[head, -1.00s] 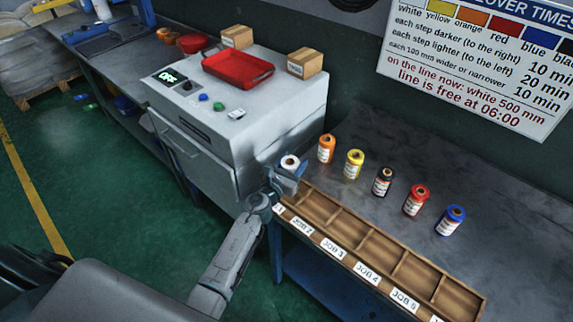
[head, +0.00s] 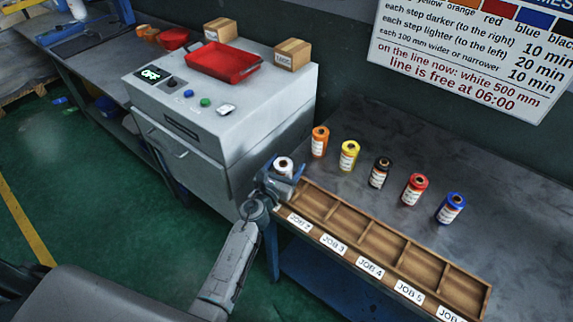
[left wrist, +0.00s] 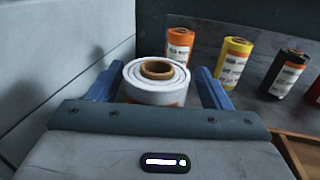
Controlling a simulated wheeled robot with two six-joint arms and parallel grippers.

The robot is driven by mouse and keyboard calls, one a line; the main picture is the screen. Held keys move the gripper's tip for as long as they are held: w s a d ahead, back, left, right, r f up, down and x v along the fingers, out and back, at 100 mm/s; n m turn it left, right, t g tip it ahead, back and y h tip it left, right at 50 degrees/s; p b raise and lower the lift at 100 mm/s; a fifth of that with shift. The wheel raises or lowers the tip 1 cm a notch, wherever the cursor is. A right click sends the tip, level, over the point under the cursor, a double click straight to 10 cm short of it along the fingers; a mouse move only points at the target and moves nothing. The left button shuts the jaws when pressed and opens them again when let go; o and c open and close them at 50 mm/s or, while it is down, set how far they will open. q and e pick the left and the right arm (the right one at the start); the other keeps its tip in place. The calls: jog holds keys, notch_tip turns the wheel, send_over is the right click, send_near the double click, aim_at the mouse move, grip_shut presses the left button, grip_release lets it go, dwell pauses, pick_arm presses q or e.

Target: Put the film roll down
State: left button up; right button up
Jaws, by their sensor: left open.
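A white film roll (head: 284,164) stands upright at the left end of the wooden job tray (head: 395,254). In the left wrist view the white roll (left wrist: 156,82) shows its brown core and sits between the two blue fingers. My left gripper (head: 286,172) is open around the roll, with a gap beside the roll at the fingers. The roll's base and what it rests on are hidden by the gripper. My right gripper is in neither view.
Orange (head: 320,142), yellow (head: 349,156), black (head: 380,173), red (head: 415,190) and blue (head: 451,208) rolls stand in a row behind the tray. A grey machine (head: 225,115) with a red tray (head: 223,60) is left of the gripper. The bench's back right is clear.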

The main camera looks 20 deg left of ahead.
pick_arm(q)
jog(key=s, duration=0.3)
jog(key=s+a, duration=0.1)
jog(key=s, duration=0.3)
jog(key=s+b, duration=0.1)
jog(key=s, duration=0.2)
jog(key=shift+s+a, duration=0.15)
jog(key=shift+s, duration=0.6)
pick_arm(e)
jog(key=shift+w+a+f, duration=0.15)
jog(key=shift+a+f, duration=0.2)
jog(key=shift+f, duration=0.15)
pick_arm(q)
jog(key=shift+a+r, duration=0.1)
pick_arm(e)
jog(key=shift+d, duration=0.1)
